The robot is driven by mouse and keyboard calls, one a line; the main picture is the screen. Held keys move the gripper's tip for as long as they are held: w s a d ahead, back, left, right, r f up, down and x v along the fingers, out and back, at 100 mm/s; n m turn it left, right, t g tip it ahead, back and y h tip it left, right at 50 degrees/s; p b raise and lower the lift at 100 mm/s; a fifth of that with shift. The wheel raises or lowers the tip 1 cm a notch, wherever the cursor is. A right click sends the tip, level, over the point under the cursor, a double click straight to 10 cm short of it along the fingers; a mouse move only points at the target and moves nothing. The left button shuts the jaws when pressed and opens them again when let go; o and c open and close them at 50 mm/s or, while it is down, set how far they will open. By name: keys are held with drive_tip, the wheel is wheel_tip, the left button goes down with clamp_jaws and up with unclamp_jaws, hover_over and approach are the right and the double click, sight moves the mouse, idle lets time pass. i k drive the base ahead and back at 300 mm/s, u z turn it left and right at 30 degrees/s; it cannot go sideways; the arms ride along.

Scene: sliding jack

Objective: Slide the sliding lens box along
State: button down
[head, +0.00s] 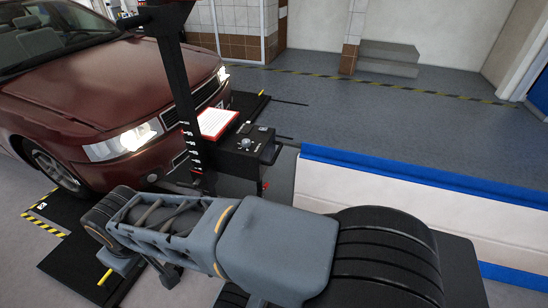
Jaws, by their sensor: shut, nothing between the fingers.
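The lens box (236,165) is a black box with a knob and small controls on top, mounted low on a black upright post (176,75) with white scale marks. It stands in front of the dark red car (95,85), to the right of its lit near headlight (130,140). A red-edged white sheet (216,123) sits at its top left. My arm crosses the foreground, and my gripper (168,274) shows small and dark at its far lower left end, partly hidden by the arm. It looks shut and empty, apart from the lens box.
A low white wall with a blue top (430,177) runs to the right of the lens box. A black floor plate (66,255) with yellow-black stripes lies at lower left. Open grey floor (330,95) lies behind, with grey steps (388,58) by the wall.

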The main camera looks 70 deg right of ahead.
sight(227, 155)
drive_tip(key=z, duration=0.1)
drive_tip(key=k, duration=0.45)
drive_tip(key=z, duration=1.85)
drive_tip(key=k, duration=0.55)
drive_tip(key=z, duration=0.65)
drive_tip(key=i, duration=1.1)
drive_tip(key=u, duration=0.85)
drive_tip(key=i, duration=0.4)
drive_tip(key=u, duration=0.4)
